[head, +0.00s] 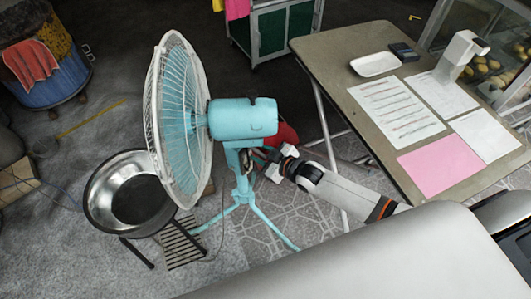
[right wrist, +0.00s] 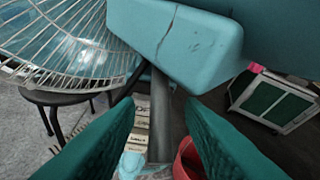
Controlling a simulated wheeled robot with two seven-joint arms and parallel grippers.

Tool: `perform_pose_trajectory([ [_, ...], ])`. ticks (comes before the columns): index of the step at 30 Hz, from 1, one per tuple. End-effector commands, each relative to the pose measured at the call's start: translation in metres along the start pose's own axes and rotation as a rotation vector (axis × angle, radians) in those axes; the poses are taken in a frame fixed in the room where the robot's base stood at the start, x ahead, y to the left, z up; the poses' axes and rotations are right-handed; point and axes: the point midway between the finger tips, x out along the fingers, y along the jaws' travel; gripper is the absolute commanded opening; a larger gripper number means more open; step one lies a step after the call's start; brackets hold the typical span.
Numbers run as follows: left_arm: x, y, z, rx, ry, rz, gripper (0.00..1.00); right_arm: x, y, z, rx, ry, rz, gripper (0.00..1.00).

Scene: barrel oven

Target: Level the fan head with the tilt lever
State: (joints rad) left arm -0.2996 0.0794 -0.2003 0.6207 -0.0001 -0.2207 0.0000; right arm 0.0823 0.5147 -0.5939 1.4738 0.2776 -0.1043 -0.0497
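The turquoise fan stands on the floor in the head view, its motor housing (head: 243,118) behind a white wire cage (head: 180,120) that faces left. I cannot tell the exact tilt of the head. My right gripper (head: 272,163) is just right of the stand (head: 243,185), below the housing. In the right wrist view its two green fingers (right wrist: 160,104) are apart, with a dark grey upright post (right wrist: 160,115) showing between them and the housing (right wrist: 175,40) above. I see no clear contact. I cannot pick out the tilt lever with certainty. My left gripper is not in view.
A metal bowl on a dark stand (head: 130,192) is left of the fan. A red object (head: 283,134) lies behind the gripper. A green cabinet (head: 272,32) is at the back.

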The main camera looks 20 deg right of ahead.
Motion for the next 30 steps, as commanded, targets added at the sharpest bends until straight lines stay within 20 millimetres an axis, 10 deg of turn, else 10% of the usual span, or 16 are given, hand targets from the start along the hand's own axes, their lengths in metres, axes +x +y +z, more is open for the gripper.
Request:
perform_pose_trajectory([
  [18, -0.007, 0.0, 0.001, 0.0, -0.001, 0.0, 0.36, -0.105, 0.0, -0.001, 0.0, 0.002, 0.001, 0.35],
  [30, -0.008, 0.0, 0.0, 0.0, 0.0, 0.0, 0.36, -0.119, 0.0, 0.0, -0.001, 0.0, 0.0, 0.35],
])
